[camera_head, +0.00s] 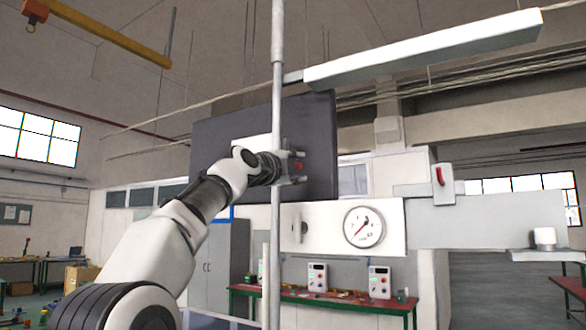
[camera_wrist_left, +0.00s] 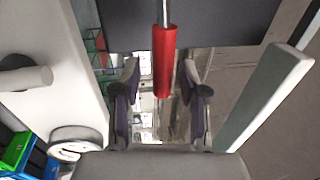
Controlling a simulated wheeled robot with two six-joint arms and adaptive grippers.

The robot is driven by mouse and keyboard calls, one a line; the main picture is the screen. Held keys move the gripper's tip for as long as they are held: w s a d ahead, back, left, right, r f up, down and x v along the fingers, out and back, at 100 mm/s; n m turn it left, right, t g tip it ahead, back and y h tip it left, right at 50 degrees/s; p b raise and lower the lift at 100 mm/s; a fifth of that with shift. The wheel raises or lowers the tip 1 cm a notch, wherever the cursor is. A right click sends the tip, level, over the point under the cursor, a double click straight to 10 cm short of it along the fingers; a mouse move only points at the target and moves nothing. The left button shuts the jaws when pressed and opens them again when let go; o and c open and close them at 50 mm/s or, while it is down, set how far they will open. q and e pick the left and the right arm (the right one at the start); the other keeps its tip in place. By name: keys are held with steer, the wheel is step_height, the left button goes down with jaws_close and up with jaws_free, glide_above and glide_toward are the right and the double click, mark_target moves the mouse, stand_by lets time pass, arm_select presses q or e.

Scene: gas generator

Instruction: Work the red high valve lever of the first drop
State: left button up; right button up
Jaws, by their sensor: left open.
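In the head view my left gripper (camera_head: 293,167) is raised beside the thin vertical grey pipe (camera_head: 277,80). A small patch of the red lever (camera_head: 299,165) shows at its fingers; the rest is hidden behind the gripper. In the left wrist view the lever is a red sleeve (camera_wrist_left: 165,62) on a metal rod, coming down from the top. It lies between the two open fingers (camera_wrist_left: 161,85), with a visible gap on each side. I cannot tell how deep it sits between them. My right gripper is not in view.
A dark panel (camera_head: 235,125) stands behind the gripper. Below right are a white panel with a round gauge (camera_head: 364,227) and another red lever (camera_head: 439,175) on a white mount. A long white beam (camera_head: 420,50) runs overhead. Benches (camera_head: 330,302) stand farther back.

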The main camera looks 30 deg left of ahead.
arm_select(q)
steer(key=shift+s, duration=0.45)
steer(key=v, duration=0.6)
steer(key=shift+s+f, duration=0.15)
steer(key=shift+s, duration=0.1)
steer(key=shift+w, duration=0.15)
